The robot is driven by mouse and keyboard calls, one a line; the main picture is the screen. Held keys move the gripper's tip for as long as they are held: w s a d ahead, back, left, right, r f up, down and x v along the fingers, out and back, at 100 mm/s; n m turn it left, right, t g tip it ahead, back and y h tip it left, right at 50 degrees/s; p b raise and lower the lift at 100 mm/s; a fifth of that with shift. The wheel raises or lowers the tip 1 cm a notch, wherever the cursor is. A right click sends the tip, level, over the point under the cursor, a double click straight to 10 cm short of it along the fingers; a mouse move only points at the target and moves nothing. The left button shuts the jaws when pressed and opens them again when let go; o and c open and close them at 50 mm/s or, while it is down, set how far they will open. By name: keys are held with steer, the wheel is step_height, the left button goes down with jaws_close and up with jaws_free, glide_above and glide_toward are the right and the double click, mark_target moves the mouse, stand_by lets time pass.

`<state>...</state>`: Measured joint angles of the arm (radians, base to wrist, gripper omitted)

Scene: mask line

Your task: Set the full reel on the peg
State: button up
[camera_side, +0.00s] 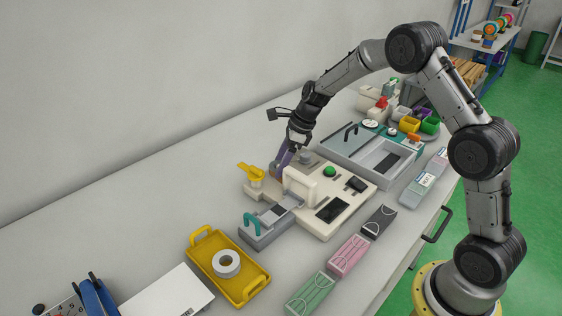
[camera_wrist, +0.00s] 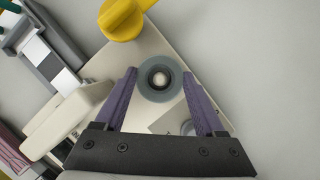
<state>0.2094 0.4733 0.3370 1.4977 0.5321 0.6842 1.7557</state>
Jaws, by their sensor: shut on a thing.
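My gripper (camera_side: 279,165) is at the back left corner of the cream machine (camera_side: 345,211). In the wrist view its purple fingers (camera_wrist: 159,76) are shut on a grey reel (camera_wrist: 146,91), one on each side. The reel has a dark core, and a pale round end, which looks like a peg (camera_wrist: 160,80), shows in its hole. I cannot tell whether the reel is around the peg or above it. In the side view the fingers mostly hide the reel. A white roll (camera_side: 218,268) with a grey core lies in the yellow tray (camera_side: 258,289).
A yellow knob (camera_side: 252,172) stands close beside the fingers; it also shows in the wrist view (camera_wrist: 122,18). A raised cream block (camera_side: 300,184) and a green button (camera_side: 329,171) are to the right. A grey tray (camera_side: 385,160) lies behind. The back left table is clear.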

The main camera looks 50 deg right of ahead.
steer(key=shift+f, duration=0.1)
stand_by(0.5)
steer(key=o, duration=1.3)
steer(key=shift+r, duration=1)
steer(key=shift+r, duration=0.1)
steer(key=shift+r, duration=2.9)
